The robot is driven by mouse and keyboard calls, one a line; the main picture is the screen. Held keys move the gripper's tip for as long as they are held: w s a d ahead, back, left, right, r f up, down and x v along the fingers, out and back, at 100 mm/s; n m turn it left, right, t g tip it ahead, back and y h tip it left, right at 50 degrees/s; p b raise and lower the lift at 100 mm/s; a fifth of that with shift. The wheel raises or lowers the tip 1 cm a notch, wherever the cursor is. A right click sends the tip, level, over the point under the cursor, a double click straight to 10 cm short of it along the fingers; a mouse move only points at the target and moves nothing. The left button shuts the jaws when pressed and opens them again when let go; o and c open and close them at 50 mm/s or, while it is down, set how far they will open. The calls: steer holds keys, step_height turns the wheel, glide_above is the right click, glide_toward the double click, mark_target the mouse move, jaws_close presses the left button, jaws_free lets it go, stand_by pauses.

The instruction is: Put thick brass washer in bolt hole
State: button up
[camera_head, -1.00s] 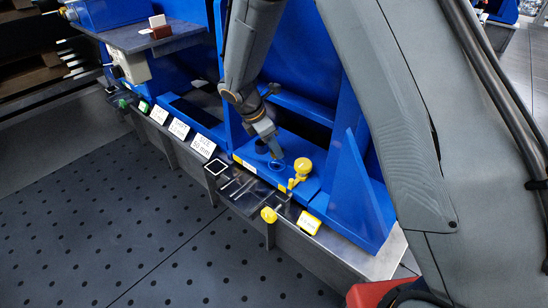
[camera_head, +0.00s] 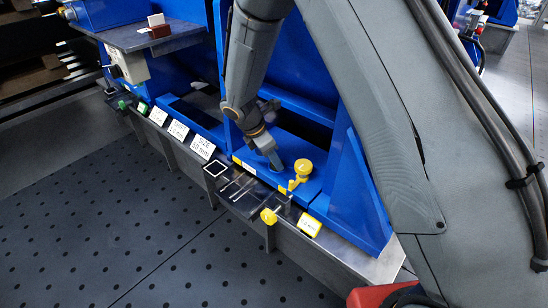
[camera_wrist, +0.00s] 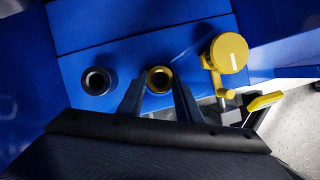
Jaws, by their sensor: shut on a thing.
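The thick brass washer (camera_wrist: 160,79) is a gold ring with a dark centre, between my gripper's fingertips (camera_wrist: 159,86) in the wrist view. My gripper is shut on it, over the blue plate (camera_wrist: 120,60). In the head view, my gripper (camera_head: 276,166) is low at the blue block, left of the yellow knob, and the washer cannot be made out. A dark-rimmed round hole (camera_wrist: 97,81) shows in the plate left of the washer. I cannot tell whether the washer is in a hole or just above one; any hole under it is hidden.
A yellow knob fixture (camera_wrist: 229,54) stands close right of my gripper. A black tray (camera_head: 240,192) lies on the ledge in front, with a yellow knob (camera_head: 268,216) and yellow-framed label (camera_head: 310,225). White size signs (camera_head: 202,147) stand left. A blue upright (camera_head: 355,190) rises right.

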steer(key=o, duration=1.2)
steer(key=shift+r, duration=0.4)
steer(key=p+v, duration=0.4)
steer(key=v, duration=0.8)
steer(key=s+r+m+y, duration=0.1)
steer(key=s+r+m, duration=0.2)
steer(key=s, duration=0.7)
steer(key=s+r+m+g+y, duration=0.1)
steer(key=s+r+m+y, duration=0.1)
steer(key=s+m, duration=0.6)
steer(key=s+r+m+y, duration=0.1)
steer(key=s+r+m, duration=0.3)
steer(key=s, duration=0.9)
steer(key=shift+s+d+r+m+g+y, duration=0.25)
steer(key=shift+d+m+g+y, duration=0.15)
steer(key=shift+m, duration=0.3)
